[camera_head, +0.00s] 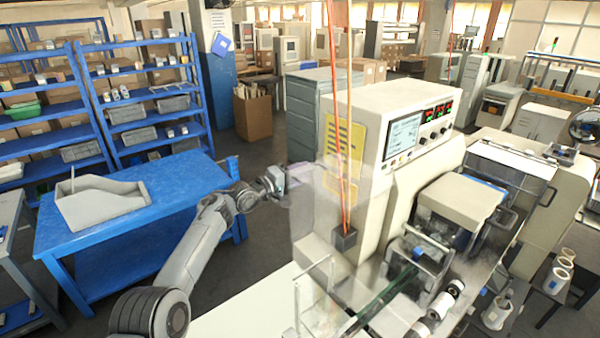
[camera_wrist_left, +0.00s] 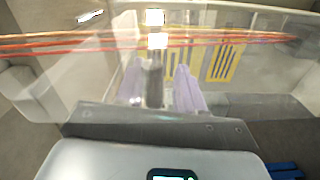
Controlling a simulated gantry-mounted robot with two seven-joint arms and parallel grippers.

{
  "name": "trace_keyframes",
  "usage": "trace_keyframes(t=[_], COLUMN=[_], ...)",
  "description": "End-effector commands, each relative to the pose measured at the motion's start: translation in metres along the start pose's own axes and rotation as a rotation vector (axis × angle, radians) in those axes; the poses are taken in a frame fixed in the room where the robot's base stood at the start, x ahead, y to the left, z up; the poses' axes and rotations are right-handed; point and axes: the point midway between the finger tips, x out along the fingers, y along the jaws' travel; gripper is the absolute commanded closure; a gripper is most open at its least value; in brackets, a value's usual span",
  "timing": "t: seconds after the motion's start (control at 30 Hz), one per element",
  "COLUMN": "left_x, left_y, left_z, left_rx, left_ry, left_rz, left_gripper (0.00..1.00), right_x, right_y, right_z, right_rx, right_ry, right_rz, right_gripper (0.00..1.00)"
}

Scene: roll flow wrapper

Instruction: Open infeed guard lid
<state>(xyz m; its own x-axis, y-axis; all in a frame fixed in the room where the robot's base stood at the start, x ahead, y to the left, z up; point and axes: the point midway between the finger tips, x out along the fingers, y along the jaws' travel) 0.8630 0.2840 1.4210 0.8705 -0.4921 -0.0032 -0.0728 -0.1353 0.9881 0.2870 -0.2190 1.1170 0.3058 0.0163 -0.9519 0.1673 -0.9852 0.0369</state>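The infeed guard lid (camera_head: 312,215) is a clear, see-through panel. In the head view it stands roughly upright at the left end of the wrapper. In the left wrist view clear panel material (camera_wrist_left: 100,52) spans the upper picture. My left gripper (camera_head: 297,178) is at the upper left of this panel. In the wrist view its two pale lavender fingers (camera_wrist_left: 165,92) are spread apart. A narrow grey upright piece (camera_wrist_left: 153,82) shows between them, nearer the left finger; I cannot tell if it touches. My right gripper is out of view.
The cream wrapper cabinet (camera_head: 372,125) with its screen stands right of my left gripper. Orange cables (camera_head: 343,120) hang past the lid to a dark box (camera_head: 343,238). A blue table (camera_head: 175,195) with a grey tray (camera_head: 98,205) is at the left.

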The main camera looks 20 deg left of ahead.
Motion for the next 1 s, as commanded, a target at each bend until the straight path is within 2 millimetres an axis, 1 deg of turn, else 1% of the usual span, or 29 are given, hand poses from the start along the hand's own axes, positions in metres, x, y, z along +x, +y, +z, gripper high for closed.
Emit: trace_keyframes(t=[0.37,0.57,0.77,0.83,1.0], left_x=[-0.001,-0.007,-0.021,-0.028,-0.050], left_y=[0.003,0.004,0.004,0.004,0.001], left_z=[-0.002,-0.002,-0.002,-0.002,-0.001], left_rx=[0.002,0.003,0.003,0.005,0.004], left_ry=[0.003,0.002,0.003,0.003,0.004], left_rz=[0.005,0.005,0.006,0.005,0.004], left_gripper=[0.60,0.60,0.60,0.60,0.60], right_x=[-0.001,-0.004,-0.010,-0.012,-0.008], right_y=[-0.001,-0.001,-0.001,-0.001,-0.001], right_z=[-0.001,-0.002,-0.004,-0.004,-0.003], right_rx=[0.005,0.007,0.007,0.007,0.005], right_ry=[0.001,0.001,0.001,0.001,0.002], right_rz=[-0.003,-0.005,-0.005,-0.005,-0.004], right_gripper=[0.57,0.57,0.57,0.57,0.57])
